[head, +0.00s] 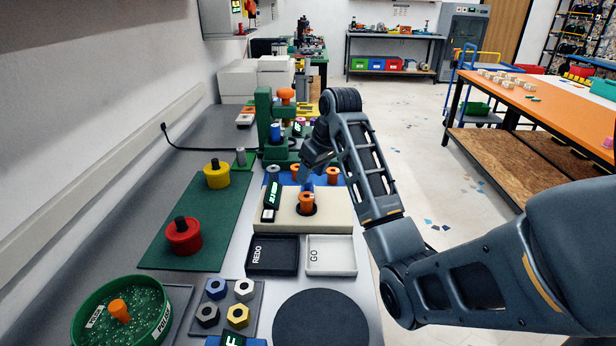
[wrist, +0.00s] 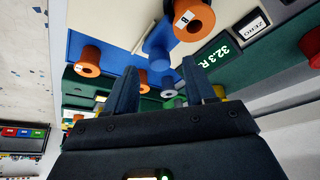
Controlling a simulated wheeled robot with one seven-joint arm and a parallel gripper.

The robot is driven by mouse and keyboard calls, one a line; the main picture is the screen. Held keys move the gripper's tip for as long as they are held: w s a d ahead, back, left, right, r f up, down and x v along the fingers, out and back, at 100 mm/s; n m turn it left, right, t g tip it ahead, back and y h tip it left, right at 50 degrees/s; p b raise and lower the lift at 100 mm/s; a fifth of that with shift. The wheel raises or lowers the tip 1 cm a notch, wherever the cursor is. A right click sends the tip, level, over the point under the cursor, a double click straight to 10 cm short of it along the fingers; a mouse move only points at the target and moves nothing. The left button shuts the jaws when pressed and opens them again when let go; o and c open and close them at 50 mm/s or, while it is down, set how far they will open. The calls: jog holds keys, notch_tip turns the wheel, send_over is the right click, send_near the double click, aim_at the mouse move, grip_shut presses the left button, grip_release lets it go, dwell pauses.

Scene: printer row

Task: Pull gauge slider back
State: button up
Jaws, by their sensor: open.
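The gauge is a beige block (head: 335,222) with a dark readout (head: 270,196) at its left. An orange ring part (head: 306,203) stands on it, with a blue piece, apparently the slider (head: 308,186), just behind. In the wrist view the blue slider (wrist: 157,52) shows just beyond my fingertips, near the orange part (wrist: 191,20) labelled B. The readout (wrist: 222,52) shows 32.3 R. My gripper (wrist: 159,66) is open and empty. In the head view my gripper (head: 313,172) is above the back of the gauge. I cannot tell whether a finger touches the slider.
A blue tray (head: 318,178) with orange ring parts lies behind the gauge. A green press (head: 265,120) stands farther back. REDO (head: 272,270) and GO (head: 331,268) trays sit in front. A green mat (head: 190,240) holds red and yellow parts at left.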

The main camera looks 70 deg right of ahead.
jog(key=shift+x, duration=1.1)
grip_shut()
